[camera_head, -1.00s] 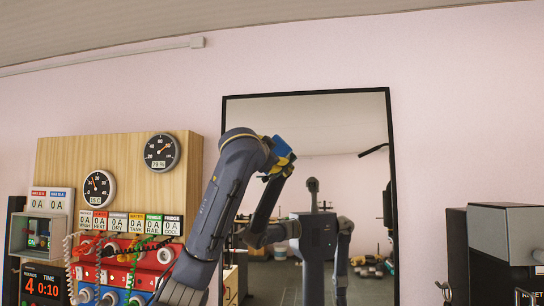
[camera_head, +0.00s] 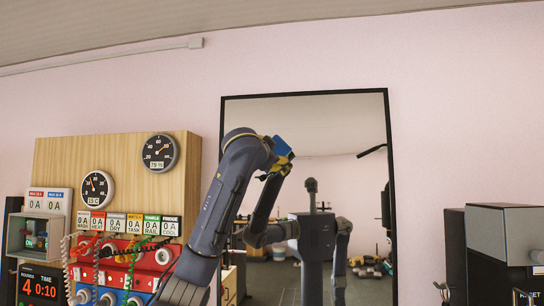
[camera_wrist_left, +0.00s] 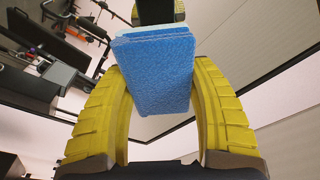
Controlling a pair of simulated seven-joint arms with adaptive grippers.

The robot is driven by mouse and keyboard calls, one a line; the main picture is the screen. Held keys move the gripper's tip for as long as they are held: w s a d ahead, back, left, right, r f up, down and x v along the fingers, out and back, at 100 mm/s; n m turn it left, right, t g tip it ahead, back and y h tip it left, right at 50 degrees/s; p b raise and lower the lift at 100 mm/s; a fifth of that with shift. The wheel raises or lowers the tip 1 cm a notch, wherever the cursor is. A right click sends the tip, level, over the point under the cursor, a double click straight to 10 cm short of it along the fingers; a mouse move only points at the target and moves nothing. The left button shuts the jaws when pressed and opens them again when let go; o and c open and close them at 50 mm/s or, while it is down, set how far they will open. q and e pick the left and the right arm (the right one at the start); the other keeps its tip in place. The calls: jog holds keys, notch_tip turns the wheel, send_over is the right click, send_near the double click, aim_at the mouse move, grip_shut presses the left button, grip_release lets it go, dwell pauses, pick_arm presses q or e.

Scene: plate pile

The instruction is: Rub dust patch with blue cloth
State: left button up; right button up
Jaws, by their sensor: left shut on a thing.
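The blue cloth (camera_head: 283,146) is a block-like pad in front of the upper part of the black-framed mirror (camera_head: 340,120). My left gripper (camera_head: 275,162) reaches up to it from the lower left. In the left wrist view the blue cloth (camera_wrist_left: 155,75) sits between the two yellow fingers of my left gripper (camera_wrist_left: 158,100), which is shut on it. Whether the cloth touches the glass cannot be told. I cannot make out a dust patch on the glass. My right gripper is not directly in view.
A wooden gauge board (camera_head: 115,165) with red and blue units and coiled cords stands at the left. A grey box (camera_head: 485,235) stands at the right. The mirror reflects my body and the room.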

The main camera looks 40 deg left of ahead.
pick_arm(q)
jog(key=shift+r+x, duration=0.2)
jog(key=shift+x, duration=0.9)
jog(key=shift+r+x, duration=0.25)
jog(key=shift+x, duration=0.8)
jog(key=shift+w+a, duration=0.7)
jog(key=shift+w, duration=0.1)
jog(key=w+d, duration=0.2)
jog(key=d, duration=0.1)
jog(key=shift+d, duration=0.25)
jog(key=shift+a, duration=0.1)
jog(key=shift+s+a, duration=0.3)
jog(key=shift+a, duration=0.3)
jog(key=shift+s+a, duration=0.3)
jog(key=shift+a, duration=0.35)
jog(key=shift+s+a, duration=0.3)
jog(key=shift+a, duration=0.3)
jog(key=shift+s+f, duration=0.1)
